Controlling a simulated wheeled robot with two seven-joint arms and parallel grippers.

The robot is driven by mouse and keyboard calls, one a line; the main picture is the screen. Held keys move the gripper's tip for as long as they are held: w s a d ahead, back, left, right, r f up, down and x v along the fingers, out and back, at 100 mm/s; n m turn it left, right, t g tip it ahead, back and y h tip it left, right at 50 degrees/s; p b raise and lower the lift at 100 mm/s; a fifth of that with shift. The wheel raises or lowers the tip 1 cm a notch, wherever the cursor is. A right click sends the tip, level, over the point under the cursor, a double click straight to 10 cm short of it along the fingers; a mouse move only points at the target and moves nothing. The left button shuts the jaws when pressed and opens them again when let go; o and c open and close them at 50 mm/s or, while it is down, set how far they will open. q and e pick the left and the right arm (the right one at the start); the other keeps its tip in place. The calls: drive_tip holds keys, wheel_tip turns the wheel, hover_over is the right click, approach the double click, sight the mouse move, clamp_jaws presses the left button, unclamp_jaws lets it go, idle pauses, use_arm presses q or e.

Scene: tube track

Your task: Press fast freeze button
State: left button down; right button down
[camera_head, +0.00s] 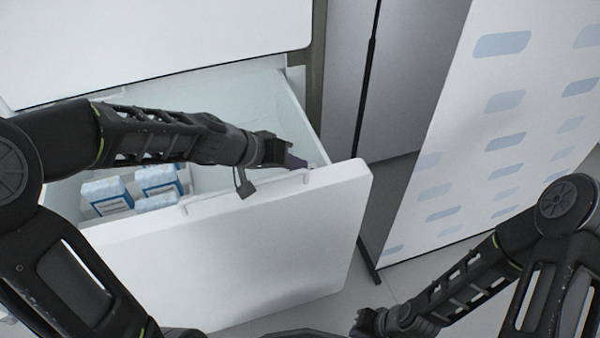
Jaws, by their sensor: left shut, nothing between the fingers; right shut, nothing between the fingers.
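No button that I can make out as the fast freeze button shows in the head view. A white freezer drawer (240,250) is pulled open, with its front panel facing me. My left arm reaches across the drawer from the left. My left gripper (296,161) is shut and empty, at the inner right side of the drawer just behind the top of its front panel. I cannot tell whether it touches the drawer. My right gripper (364,322) is shut and empty, low in the view, to the right of and below the drawer front.
Several white and blue boxes (107,195) sit in the drawer's left part. A white closed panel (180,35) is above the drawer. A grey cabinet side (410,80) and a white board with pale blue patches (500,130) stand at the right. Some floor (410,278) is clear.

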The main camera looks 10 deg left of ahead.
use_arm(q)
drive_tip(key=shift+s+f+b, duration=0.25)
drive_tip(key=shift+f+b, duration=0.15)
drive_tip(key=shift+f, duration=0.6)
drive_tip(key=shift+r, duration=0.1)
drive_tip(key=shift+d+r+p, duration=0.2)
drive_tip(key=shift+r+p, duration=0.35)
drive_tip(key=shift+w+r+p, duration=0.3)
drive_tip(key=shift+w+r, duration=0.1)
drive_tip(key=shift+r, duration=0.6)
drive_tip(key=shift+s+d+r+p, duration=0.1)
drive_tip(key=shift+s+r+p, duration=0.2)
drive_tip(key=shift+r+p, duration=0.5)
drive_tip(key=shift+w+r, duration=0.1)
drive_tip(key=shift+r, duration=0.2)
wheel_tip(320, 180, up, 2)
drive_tip(key=shift+p, duration=1)
